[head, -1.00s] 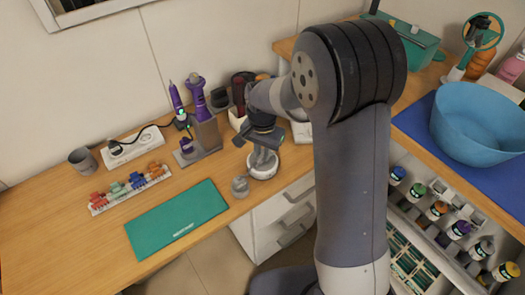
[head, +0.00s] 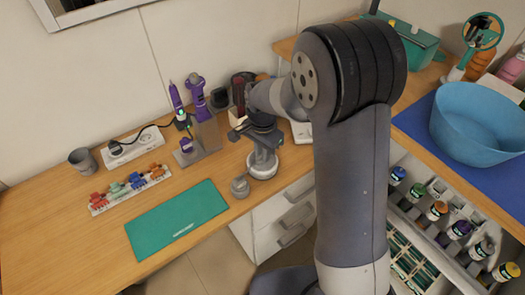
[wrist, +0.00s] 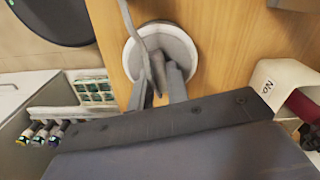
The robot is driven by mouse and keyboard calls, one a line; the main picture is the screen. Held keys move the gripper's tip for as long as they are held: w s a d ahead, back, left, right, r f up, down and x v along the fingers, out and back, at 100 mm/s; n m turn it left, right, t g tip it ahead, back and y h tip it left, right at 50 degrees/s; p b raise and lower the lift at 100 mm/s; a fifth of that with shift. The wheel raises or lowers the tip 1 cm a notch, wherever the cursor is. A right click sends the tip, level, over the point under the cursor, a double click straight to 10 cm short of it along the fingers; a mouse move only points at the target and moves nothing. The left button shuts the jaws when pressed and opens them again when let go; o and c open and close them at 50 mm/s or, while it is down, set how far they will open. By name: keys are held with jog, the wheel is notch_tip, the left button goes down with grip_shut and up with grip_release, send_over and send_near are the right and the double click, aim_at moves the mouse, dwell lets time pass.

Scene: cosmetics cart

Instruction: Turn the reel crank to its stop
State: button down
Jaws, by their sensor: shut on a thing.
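The reel stands on the wooden counter in front of my arm; its round white base (head: 263,168) shows in the head view. In the wrist view I look down on the white rim (wrist: 191,50) with grey parts inside and a long grey bar crossing it. My gripper (head: 262,152) is over the reel, pointing down. In the wrist view its grey fingers (wrist: 163,88) reach into the reel area and are shut on the crank. The crank's grip is mostly hidden between the fingers and by my wrist.
A green mat (head: 178,219), a rack of coloured clips (head: 130,189) and a purple tool stand (head: 207,137) lie further left. A white box (wrist: 283,82) is near my wrist. The left counter is mostly clear.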

jog(key=c, duration=1.4)
grip_release()
jog(key=shift+o, duration=0.2)
notch_tip(320, 180, up, 11)
jog(key=shift+f, duration=0.15)
notch_tip(320, 180, down, 11)
jog(key=shift+n, duration=0.3)
jog(key=shift+r, duration=0.25)
